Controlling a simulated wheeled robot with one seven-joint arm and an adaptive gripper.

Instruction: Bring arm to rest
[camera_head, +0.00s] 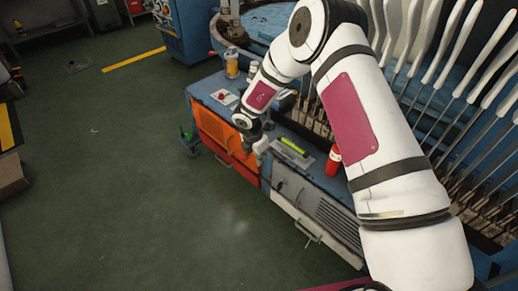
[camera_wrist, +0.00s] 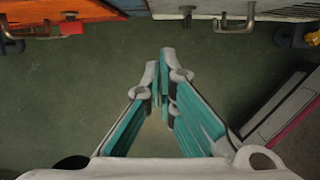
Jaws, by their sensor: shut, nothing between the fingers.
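My arm, white with dark red panels, reaches from the lower right over the blue workbench (camera_head: 330,184) in the head view. My gripper (camera_head: 257,158) hangs at its end, pointing down, beside the bench's front edge. In the wrist view my gripper (camera_wrist: 165,98) has its teal-padded fingers brought together at the tips, with nothing between them. Green floor lies beyond the fingertips. In the head view the gripper is small and its fingers are hard to make out.
The bench has an orange cabinet (camera_head: 220,140) and a grey one (camera_head: 310,210) with protruding handles. A red bottle (camera_head: 333,161), a yellow-green marker (camera_head: 292,146) and an orange jar (camera_head: 232,66) stand or lie on top. White sock boards (camera_head: 441,45) line the right. Open floor (camera_head: 120,190) lies left.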

